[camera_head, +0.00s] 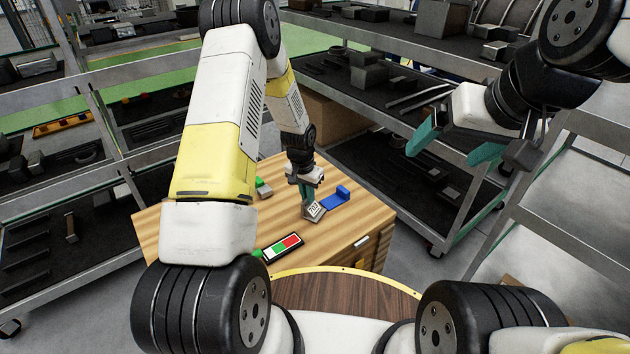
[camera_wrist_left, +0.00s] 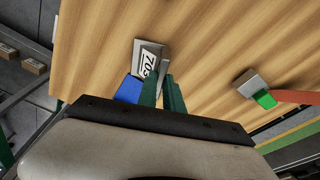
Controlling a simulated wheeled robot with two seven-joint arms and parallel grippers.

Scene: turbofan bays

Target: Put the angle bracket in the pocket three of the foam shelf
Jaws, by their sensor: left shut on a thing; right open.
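The angle bracket (camera_head: 315,211) is a small grey metal piece with a white printed label, at the wooden crate top; it also shows in the left wrist view (camera_wrist_left: 151,58). My left gripper (camera_head: 308,196) points down with its teal fingers shut on the bracket; in the left wrist view the fingertips (camera_wrist_left: 161,84) meet its near edge. Whether the bracket touches the wood is unclear. My right gripper (camera_head: 456,146) is open and empty, raised at the right. Dark foam shelves (camera_head: 375,165) with cut pockets stand behind; I cannot tell which pocket is three.
The wooden crate (camera_head: 185,225) also bears a blue piece (camera_head: 337,198), a grey block with a green part (camera_head: 264,189) and a red, green and white card (camera_head: 282,247). Metal racks stand left (camera_head: 110,145) and right (camera_head: 455,215). Various parts fill their shelves.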

